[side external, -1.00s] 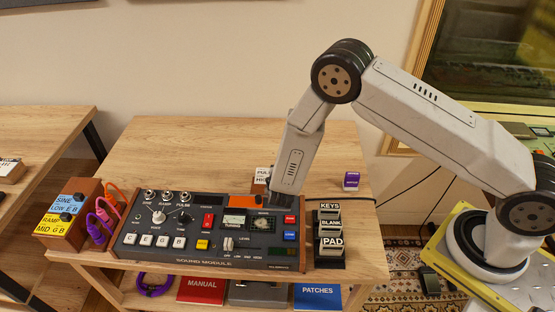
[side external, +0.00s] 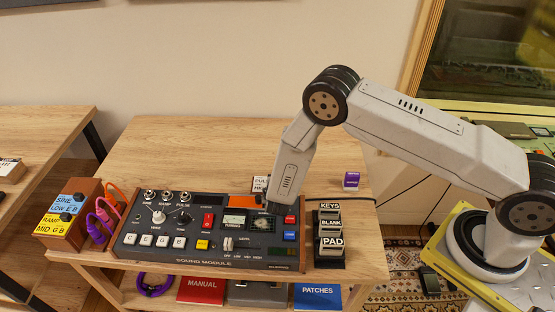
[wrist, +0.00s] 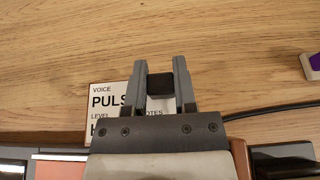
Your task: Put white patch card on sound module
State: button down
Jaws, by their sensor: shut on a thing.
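The white patch card (side external: 260,182), printed PULSE, is behind the sound module's back edge in the side external view, partly hidden by my gripper. In the wrist view the card (wrist: 103,101) lies under my gripper, its right and lower parts covered. My gripper (wrist: 160,82) is shut on the card's black knob (wrist: 160,86). In the side external view my gripper (side external: 274,203) is over the back right of the module. The dark sound module (side external: 140,250) lies at the table's front, with an orange panel (side external: 240,199) near its back edge. I cannot tell whether the card touches anything below.
Blue and yellow cards (side external: 66,215) sit in a wooden holder at the left. A rack of KEYS, BLANK and PAD blocks (side external: 331,235) stands right of the module. A purple block (side external: 351,180) lies at the back right.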

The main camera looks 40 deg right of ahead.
jog(key=shift+f, duration=0.15)
jog(key=shift+c, duration=2.1)
grip_release()
jog(key=shift+s+a+r, duration=0.1)
jog(key=shift+a+r, duration=0.05)
jog(key=shift+r, duration=0.1)
jog(key=v, duration=1.1)
jog(key=shift+s+a+r, duration=0.15)
jog(key=shift+s+a, duration=0.05)
jog(key=shift+s, duration=0.05)
